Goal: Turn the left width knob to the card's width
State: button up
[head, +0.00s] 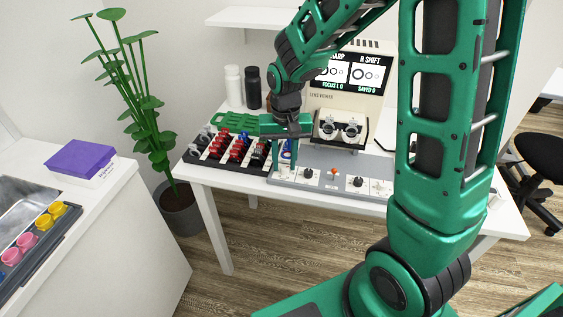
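A grey console (322,186) lies along the front of the white table. It carries a black knob (308,174) left of centre, a red-topped stick (333,172) and another black knob (358,181) to the right. I cannot tell which is the left width knob. A trial frame with two round lenses (341,129) stands on the lens viewer behind the console. My gripper (284,164) points down above the console's left end, fingers apart, with nothing visibly held. Something blue (286,149) shows between the fingers. I cannot make out a card with a width.
A black rack (215,158) of red, grey and black lens holders sits left of my gripper. White (234,86) and black (253,88) bottles stand behind it. The viewer's screen (346,76) is partly covered by my arm. A purple-topped box (82,160) lies on the left counter.

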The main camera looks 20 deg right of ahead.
aim_at(285, 166)
jog(key=shift+s, duration=0.1)
notch_tip(285, 166, up, 11)
jog(key=shift+f, duration=0.2)
dwell(0.5)
jog(key=s+d+m, duration=0.1)
jog(key=s+d, duration=0.7)
jog(key=s, duration=0.4)
jog(key=s+d+m, duration=0.1)
jog(key=s+d, duration=0.7)
jog(key=s, duration=0.5)
jog(key=shift+r+m, duration=0.3)
jog(key=shift+r, duration=0.15)
